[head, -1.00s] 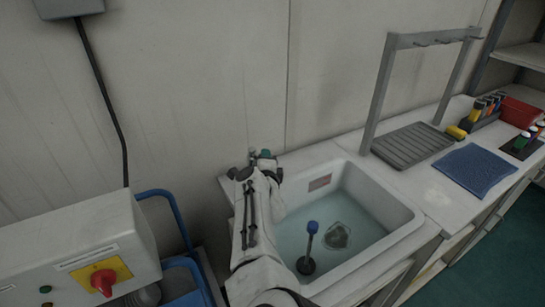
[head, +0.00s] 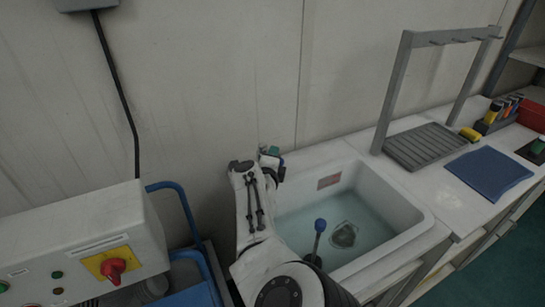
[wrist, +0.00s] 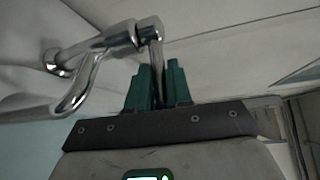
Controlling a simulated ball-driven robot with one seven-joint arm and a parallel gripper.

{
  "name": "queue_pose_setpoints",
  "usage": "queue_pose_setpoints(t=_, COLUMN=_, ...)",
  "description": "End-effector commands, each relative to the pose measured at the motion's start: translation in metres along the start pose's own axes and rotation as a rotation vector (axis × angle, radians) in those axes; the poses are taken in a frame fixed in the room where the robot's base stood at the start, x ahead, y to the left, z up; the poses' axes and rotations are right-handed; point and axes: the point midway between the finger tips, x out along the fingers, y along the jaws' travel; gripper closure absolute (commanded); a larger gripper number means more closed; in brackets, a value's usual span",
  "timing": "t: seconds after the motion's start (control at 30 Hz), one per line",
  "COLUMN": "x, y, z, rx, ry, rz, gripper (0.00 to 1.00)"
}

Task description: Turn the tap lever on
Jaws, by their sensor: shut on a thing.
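The chrome tap (wrist: 85,75) fills the left of the wrist view, with its curved spout running to the left. The thin metal tap lever (wrist: 155,52) points from the tap's end towards my gripper. My gripper (wrist: 156,82) has green fingers, and they are shut on the lever's end. In the head view my gripper (head: 270,153) is at the sink's back left corner by the wall. My arm hides most of the tap there. The white sink (head: 418,232) lies to the right of my arm.
A blue-topped dark rod (head: 320,226) stands in the sink. A grey rack frame (head: 392,88), a ribbed drain tray (head: 425,146) and a blue mat (head: 489,173) are on the counter to the right. A control box with a red knob (head: 112,271) stands at the left.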

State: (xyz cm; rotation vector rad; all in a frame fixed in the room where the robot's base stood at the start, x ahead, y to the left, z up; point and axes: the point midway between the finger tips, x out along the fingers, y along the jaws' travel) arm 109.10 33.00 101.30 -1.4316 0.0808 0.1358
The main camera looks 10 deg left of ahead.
Motion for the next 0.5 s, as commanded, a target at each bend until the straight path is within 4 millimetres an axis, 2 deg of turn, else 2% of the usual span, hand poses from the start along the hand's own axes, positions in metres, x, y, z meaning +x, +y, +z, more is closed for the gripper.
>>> queue_pose_setpoints(t=0.03, x=0.0010, y=0.0050, z=-0.0098, rx=0.002, ry=0.017, rz=0.003, gripper=1.00)
queue_pose_setpoints(t=0.07, x=0.0010, y=0.0050, z=-0.0098, rx=0.002, ry=0.017, rz=0.003, gripper=1.00)
queue_pose_setpoints(t=0.1, x=0.0010, y=0.0050, z=-0.0099, rx=0.002, ry=0.017, rz=0.003, gripper=0.76)
queue_pose_setpoints(t=0.27, x=0.0009, y=0.0044, z=-0.0088, rx=0.001, ry=0.015, rz=0.002, gripper=0.61)
queue_pose_setpoints(t=0.5, x=0.0005, y=0.0023, z=-0.0051, rx=0.001, ry=0.009, rz=0.001, gripper=0.61)
